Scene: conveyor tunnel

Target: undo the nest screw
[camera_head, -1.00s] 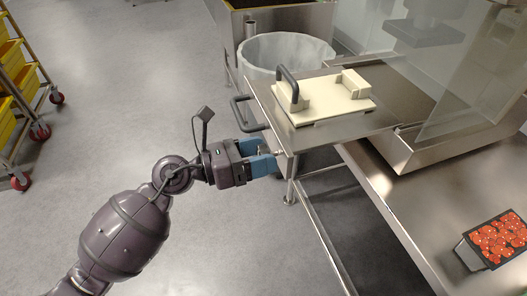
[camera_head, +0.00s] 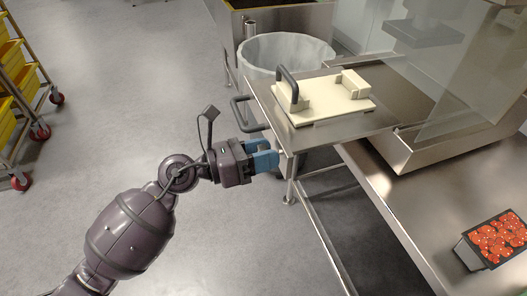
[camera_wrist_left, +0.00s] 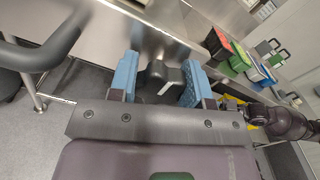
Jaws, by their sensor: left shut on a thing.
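The cream nest (camera_head: 325,104) with a grey handle lies on a steel shelf plate (camera_head: 350,132) at the upper right of the head view. My left gripper (camera_head: 264,155) is at the front left edge of this plate, just below it. Its blue fingers are shut on the nest screw, whose dark knob (camera_wrist_left: 161,76) shows between the fingers in the left wrist view. In the head view the fingers hide the knob.
A grey handle (camera_head: 246,114) sticks out from the plate's left side, close to my left gripper. A lined bin (camera_head: 285,52) stands behind. A tray of red fruit (camera_head: 497,240) is on the steel bench at right. Floor at left is clear up to a cart (camera_head: 20,100).

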